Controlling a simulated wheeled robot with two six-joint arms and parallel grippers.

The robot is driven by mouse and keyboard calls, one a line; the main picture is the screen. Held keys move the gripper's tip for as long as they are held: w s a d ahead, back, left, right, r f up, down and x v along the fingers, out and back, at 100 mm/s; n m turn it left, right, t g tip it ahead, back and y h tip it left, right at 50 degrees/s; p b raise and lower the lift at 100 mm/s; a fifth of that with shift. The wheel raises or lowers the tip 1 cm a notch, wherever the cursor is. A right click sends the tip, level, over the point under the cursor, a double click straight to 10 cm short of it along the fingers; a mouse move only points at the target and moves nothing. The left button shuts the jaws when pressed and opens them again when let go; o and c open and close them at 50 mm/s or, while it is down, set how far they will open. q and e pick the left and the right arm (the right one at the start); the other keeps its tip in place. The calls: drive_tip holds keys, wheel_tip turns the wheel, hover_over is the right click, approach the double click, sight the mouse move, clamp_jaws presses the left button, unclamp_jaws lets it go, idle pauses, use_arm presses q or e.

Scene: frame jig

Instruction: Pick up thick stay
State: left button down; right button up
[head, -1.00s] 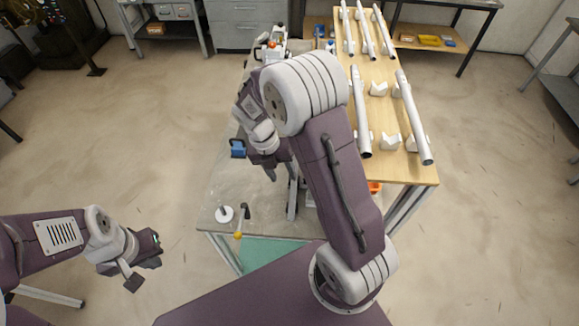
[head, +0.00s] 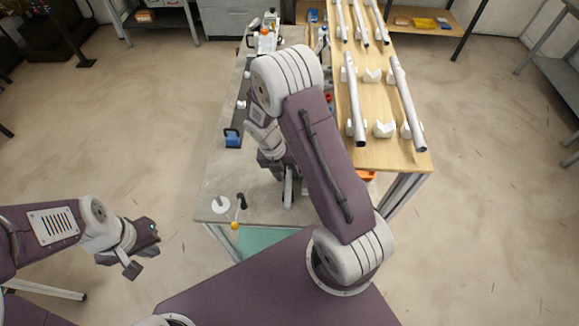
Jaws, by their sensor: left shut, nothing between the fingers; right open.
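Several pale metal tubes lie in white V-shaped supports on a wooden-topped bench. Two are nearer, a left one (head: 355,105) and a right one (head: 406,105), and three are farther back, one of them in the middle (head: 359,22). I cannot tell which tube is the thick stay. My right gripper (head: 280,176) is open and points down over the grey table, left of the tubes and apart from them. Its arm hides part of it and of the table. My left gripper (head: 143,252) is shut and empty, off to the left above the floor.
The grey table (head: 213,178) carries a blue clamp-like block (head: 233,138), a white round piece (head: 221,205) and a lever with a yellow knob (head: 237,215). An orange item (head: 366,176) sits by the wooden bench (head: 385,155). Open floor lies left and right.

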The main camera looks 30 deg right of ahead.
drive_tip(key=shift+c, duration=0.4)
clamp_jaws()
drive_tip(key=shift+r, duration=0.1)
drive_tip(key=shift+w+r, duration=0.1)
drive_tip(key=shift+r, duration=0.15)
drive_tip(key=r, duration=0.2)
drive_tip(key=shift+s+a+r+b, duration=0.15)
drive_tip(key=shift+s+r+b, duration=0.15)
drive_tip(key=shift+r, duration=0.1)
drive_tip(key=s+a+b, duration=0.2)
drive_tip(key=s+a, duration=0.7)
drive_tip(key=s, duration=0.6)
drive_tip(key=shift+b, duration=0.4)
